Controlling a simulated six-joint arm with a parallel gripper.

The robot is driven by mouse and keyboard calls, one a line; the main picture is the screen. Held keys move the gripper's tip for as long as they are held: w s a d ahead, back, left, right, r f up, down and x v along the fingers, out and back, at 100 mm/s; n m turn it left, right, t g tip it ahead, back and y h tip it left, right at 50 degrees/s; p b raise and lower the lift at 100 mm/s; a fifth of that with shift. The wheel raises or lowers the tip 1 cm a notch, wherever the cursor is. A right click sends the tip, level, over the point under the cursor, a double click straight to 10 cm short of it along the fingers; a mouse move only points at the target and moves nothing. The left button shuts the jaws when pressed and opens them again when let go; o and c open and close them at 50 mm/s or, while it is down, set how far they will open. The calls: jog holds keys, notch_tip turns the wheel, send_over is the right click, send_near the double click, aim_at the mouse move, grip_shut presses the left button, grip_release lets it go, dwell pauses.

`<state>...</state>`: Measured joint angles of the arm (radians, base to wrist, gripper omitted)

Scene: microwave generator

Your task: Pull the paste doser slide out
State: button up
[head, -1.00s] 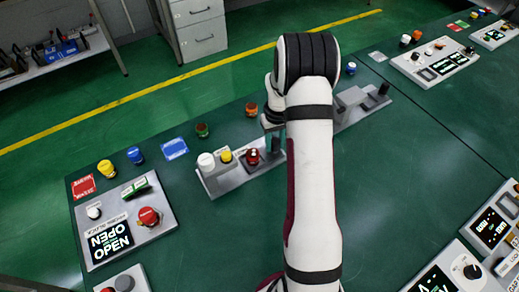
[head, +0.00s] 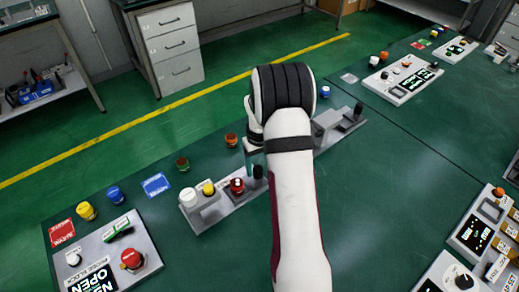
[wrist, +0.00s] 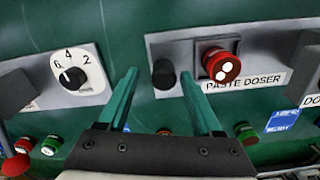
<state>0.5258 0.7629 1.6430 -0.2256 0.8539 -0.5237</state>
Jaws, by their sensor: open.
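The paste doser is a grey panel (wrist: 178,105) labelled "PASTE DOSER" in the wrist view. It carries a red round knob (wrist: 221,66) with white dots and, left of it, a black peg (wrist: 163,74). In the head view the red knob (head: 237,186) and black peg (head: 258,171) stand just left of my arm. My gripper (wrist: 159,76) is open and empty, its teal fingers appearing on either side of the black peg in the wrist view. I cannot tell how far they stand from it. In the head view my arm hides most of the gripper.
A dial panel (wrist: 50,95) with numbers lies left of the doser in the wrist view. White (head: 188,197) and yellow (head: 208,188) knobs stand left of the red one in the head view.

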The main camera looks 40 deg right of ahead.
notch_tip(320, 180, up, 14)
jog(key=shift+f, duration=0.15)
